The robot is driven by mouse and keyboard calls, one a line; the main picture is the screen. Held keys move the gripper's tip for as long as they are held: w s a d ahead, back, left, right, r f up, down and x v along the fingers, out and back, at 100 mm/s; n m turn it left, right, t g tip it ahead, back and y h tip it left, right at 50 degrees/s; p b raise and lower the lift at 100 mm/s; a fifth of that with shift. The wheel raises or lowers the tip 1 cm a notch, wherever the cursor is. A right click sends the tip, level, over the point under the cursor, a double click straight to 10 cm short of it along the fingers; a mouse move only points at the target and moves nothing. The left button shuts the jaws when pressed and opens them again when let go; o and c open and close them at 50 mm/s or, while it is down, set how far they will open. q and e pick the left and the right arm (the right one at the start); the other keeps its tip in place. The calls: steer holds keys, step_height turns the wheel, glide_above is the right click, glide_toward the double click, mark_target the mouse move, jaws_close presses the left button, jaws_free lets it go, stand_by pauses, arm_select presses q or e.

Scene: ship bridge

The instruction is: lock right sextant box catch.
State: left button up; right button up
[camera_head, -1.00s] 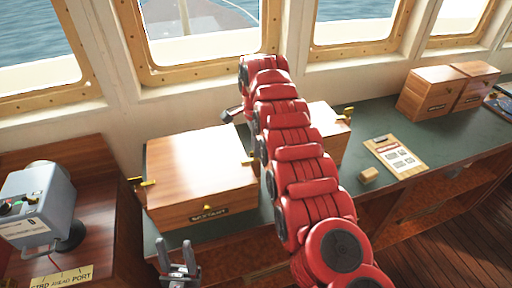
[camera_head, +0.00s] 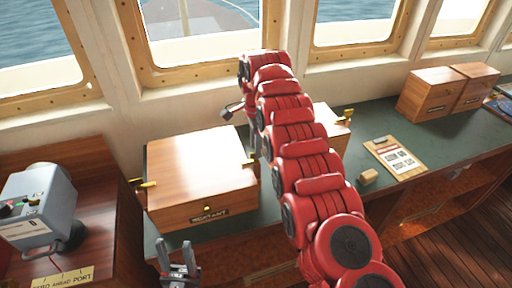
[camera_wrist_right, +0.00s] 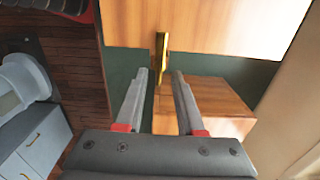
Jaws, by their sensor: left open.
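The sextant box (camera_head: 200,170) is a closed wooden box on the green counter. In the head view this gripper's tips are hidden behind my arm. My left gripper (camera_head: 178,268) is open and empty in front of the box.
Another wooden box (camera_head: 337,125) with a brass catch stands right of my arm. A clipboard (camera_head: 394,157), a small wooden block (camera_head: 368,177) and two more boxes (camera_head: 432,95) lie further right. A grey device (camera_head: 38,210) stands at left. Windows line the back.

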step_height(320, 180, up, 16)
steer(key=p, duration=1.4)
steer(key=shift+s+f, duration=0.1)
